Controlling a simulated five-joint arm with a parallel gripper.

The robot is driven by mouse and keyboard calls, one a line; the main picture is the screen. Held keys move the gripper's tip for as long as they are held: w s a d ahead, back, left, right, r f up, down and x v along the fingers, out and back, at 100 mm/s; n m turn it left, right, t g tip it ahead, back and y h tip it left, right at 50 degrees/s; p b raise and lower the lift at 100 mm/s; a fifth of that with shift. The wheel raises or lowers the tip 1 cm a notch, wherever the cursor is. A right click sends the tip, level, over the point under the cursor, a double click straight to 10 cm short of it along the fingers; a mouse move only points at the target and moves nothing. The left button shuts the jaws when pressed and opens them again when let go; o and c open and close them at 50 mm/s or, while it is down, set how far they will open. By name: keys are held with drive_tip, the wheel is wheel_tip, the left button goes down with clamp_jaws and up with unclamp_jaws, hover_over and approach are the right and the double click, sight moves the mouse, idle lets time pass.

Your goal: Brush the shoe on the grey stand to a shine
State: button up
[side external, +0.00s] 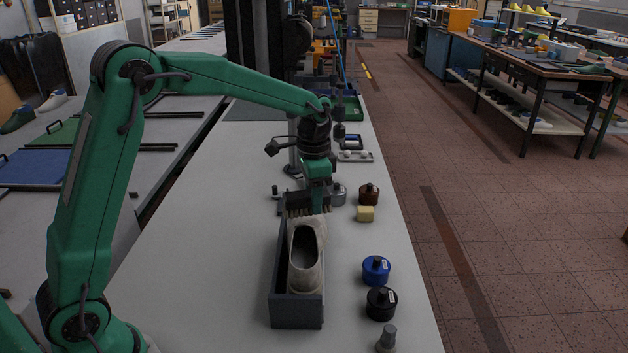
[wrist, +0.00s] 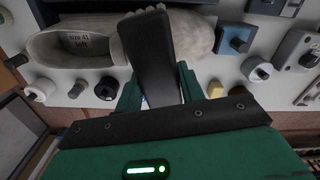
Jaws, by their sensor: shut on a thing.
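The shoe (side external: 306,250) is light grey and lies in the grey stand (side external: 297,311), its opening toward the near end and its toe at the far end. In the wrist view the shoe (wrist: 185,36) lies across the top, with "size 41 left" inside its opening. The brush handle (wrist: 147,55) stands between my green jaws in the wrist view and hides part of the shoe. I cannot tell whether the bristles touch the shoe.
Right of the stand are a blue jar (side external: 376,269), a black jar (side external: 381,303) and a grey bottle (side external: 387,339). Farther back are a yellow block (side external: 365,214), a brown jar (side external: 369,194) and a grey jar (side external: 338,194). The table left of the stand is clear.

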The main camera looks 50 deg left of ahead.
drive_tip(key=shift+f, duration=0.7)
idle(0.4)
drive_tip(key=shift+w+a, duration=0.1)
drive_tip(key=shift+w+a+f, duration=0.2)
drive_tip(key=shift+w+a, duration=0.2)
drive_tip(key=shift+w+a+f, duration=0.35)
drive_tip(key=shift+w+a, duration=0.15)
drive_tip(key=shift+w+a+f, duration=0.1)
drive_tip(key=shift+w, duration=0.05)
drive_tip(key=shift+w+a+f, duration=0.3)
drive_tip(key=shift+w+a, duration=0.05)
drive_tip(key=shift+a, duration=0.05)
drive_tip(key=shift+w+a+f, duration=0.2)
drive_tip(key=shift+w+a, duration=0.35)
